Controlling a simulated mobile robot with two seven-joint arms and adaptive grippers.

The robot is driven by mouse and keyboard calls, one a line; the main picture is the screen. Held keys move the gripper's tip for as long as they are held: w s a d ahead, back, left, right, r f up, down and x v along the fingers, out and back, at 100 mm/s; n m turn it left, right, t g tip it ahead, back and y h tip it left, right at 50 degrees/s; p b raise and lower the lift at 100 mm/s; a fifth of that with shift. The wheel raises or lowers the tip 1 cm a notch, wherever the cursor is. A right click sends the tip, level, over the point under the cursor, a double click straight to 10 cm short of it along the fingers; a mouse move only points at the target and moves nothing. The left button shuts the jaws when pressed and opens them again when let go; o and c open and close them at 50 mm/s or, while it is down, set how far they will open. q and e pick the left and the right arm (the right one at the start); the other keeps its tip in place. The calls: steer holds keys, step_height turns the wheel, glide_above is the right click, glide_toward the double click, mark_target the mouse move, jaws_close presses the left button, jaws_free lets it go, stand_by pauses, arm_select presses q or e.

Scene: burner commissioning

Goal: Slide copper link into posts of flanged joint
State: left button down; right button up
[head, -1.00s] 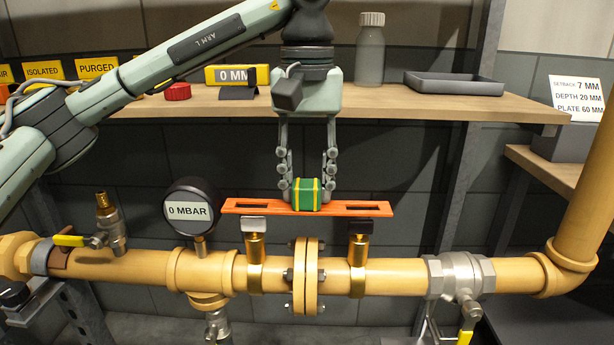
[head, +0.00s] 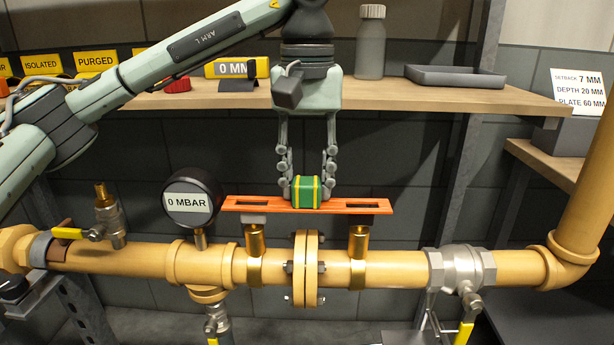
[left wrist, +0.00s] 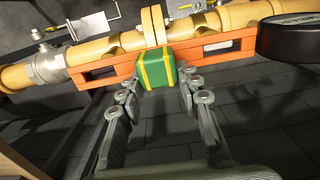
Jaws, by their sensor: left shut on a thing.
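The copper link (head: 235,204) is a flat orange bar with a slot near each end and a green and yellow middle block (head: 307,191). My left gripper (head: 307,185) points down and is shut on this block. The link lies level just above two brass posts, the left post (head: 255,241) and the right post (head: 358,243), beside the flanged joint (head: 306,268). Whether the tops enter the slots, I cannot tell. In the left wrist view, the link (left wrist: 240,45) crosses in front of the pipe. My right gripper is not in view.
A round gauge reading 0 MBAR (head: 190,202) stands close to the link's left end. A brass-topped valve (head: 108,215) is farther left, and a steel valve (head: 460,269) is on the right. A shelf (head: 400,98) with a bottle (head: 371,45) and tray (head: 455,77) is behind.

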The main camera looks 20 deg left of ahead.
mark_target(307, 201)
arm_select(q)
steer(key=shift+f+b, duration=1.25)
steer(key=shift+f, duration=0.65)
steer(key=c, duration=1)
jaws_free()
step_height(307, 201, up, 12)
steer(key=shift+f, duration=0.1)
